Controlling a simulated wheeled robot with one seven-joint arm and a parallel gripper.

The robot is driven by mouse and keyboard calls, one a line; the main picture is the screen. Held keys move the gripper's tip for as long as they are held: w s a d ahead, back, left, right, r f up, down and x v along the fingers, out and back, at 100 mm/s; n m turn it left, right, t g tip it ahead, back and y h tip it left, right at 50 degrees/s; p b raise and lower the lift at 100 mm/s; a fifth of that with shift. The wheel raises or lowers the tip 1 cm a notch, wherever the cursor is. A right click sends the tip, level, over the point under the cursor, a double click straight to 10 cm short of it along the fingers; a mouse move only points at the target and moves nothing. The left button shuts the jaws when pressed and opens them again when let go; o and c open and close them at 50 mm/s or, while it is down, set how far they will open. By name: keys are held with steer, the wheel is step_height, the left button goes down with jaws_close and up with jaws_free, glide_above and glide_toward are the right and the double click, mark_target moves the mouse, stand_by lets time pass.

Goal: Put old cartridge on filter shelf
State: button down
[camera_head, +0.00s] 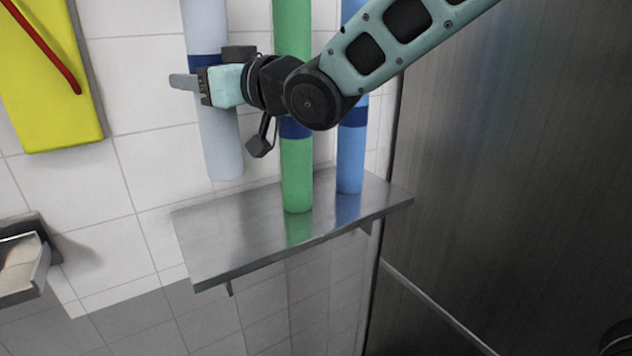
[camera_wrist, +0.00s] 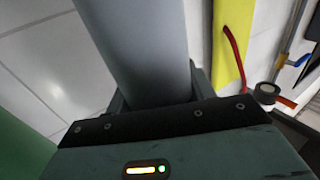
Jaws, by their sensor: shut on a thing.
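My gripper (camera_head: 190,84) is shut around a pale grey-lilac cylinder with a dark blue band, the old cartridge (camera_head: 222,150). It is upright, with its lower end hanging above the left part of the metal filter shelf (camera_head: 225,245), seemingly apart from it. In the wrist view, the pale cartridge (camera_wrist: 138,45) fills the space between the fingers. A green cylinder (camera_head: 297,170) and a blue cylinder (camera_head: 350,160) stand upright on the shelf to the right. My arm hides parts of the green and blue cylinders.
A yellow board (camera_head: 45,80) with a red strip hangs on the tiled wall at left. A metal holder (camera_head: 22,260) is at lower left. A large dark metal panel (camera_head: 510,180) stands right of the shelf. The shelf's left and front area is bare.

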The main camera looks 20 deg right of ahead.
step_height(320, 180, down, 9)
steer(key=p, duration=0.3)
steer(key=shift+w+f, duration=0.1)
steer(key=shift+f, duration=0.4)
steer(key=c, duration=0.5)
jaws_free()
steer(key=shift+f, duration=0.1)
